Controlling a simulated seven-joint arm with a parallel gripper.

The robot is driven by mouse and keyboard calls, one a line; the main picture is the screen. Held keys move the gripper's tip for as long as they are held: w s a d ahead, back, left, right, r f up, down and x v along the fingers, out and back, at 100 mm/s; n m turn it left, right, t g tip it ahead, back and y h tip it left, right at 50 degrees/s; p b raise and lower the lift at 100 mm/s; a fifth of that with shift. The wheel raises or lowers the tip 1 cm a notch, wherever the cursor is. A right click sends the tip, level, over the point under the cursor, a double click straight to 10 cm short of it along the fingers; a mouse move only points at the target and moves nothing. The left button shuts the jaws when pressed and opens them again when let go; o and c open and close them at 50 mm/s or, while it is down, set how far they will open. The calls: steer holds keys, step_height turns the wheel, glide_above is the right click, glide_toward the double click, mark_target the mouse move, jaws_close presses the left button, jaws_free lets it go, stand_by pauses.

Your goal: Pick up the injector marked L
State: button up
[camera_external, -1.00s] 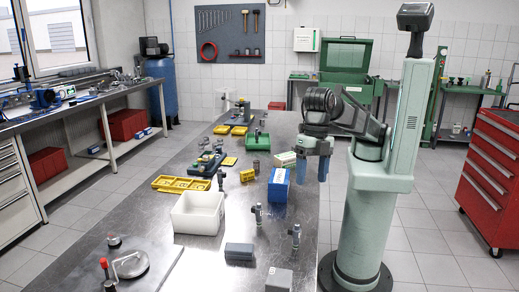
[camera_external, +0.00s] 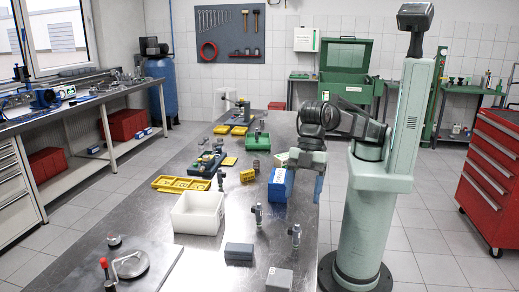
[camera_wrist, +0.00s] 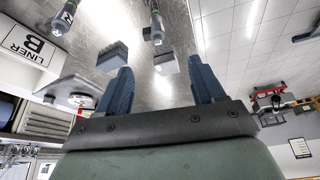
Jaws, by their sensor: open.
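Two dark injectors with pale ends stand upright on the steel bench, one near the middle (camera_external: 258,216) and one closer to its right edge (camera_external: 295,236). In the wrist view, one injector (camera_wrist: 68,15) carries a letter that looks like N, and the other (camera_wrist: 156,28) has no readable letter. Another similar slim part (camera_external: 221,179) stands farther back. I cannot tell which one is marked L. My gripper (camera_external: 318,188) hangs by the bench's right edge, behind the injectors. In the wrist view my gripper (camera_wrist: 159,66) is open, with nothing between its blue fingers.
A white bin (camera_external: 198,214), marked LINER B in the wrist view (camera_wrist: 28,44), stands left of the injectors. Two grey blocks (camera_external: 239,251) (camera_external: 279,280) lie in front. A blue box (camera_external: 280,186) is close to my gripper. Yellow trays (camera_external: 180,184) lie farther back.

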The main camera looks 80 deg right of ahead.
mark_target(297, 226)
steer(key=x, duration=0.4)
steer(key=shift+a+f, duration=0.1)
steer(key=shift+f, duration=0.25)
steer(key=shift+w+d+x, duration=0.1)
steer(key=shift+w+x, duration=0.05)
steer(key=shift+x, duration=0.75)
steer(key=shift+w+d+x, duration=0.1)
steer(key=shift+d+x, duration=0.05)
steer(key=shift+x, duration=0.75)
steer(key=shift+w+d+x, duration=0.1)
steer(key=shift+w+x, duration=0.05)
steer(key=shift+x, duration=0.75)
steer(key=c, duration=1.1)
steer(key=shift+c, duration=0.2)
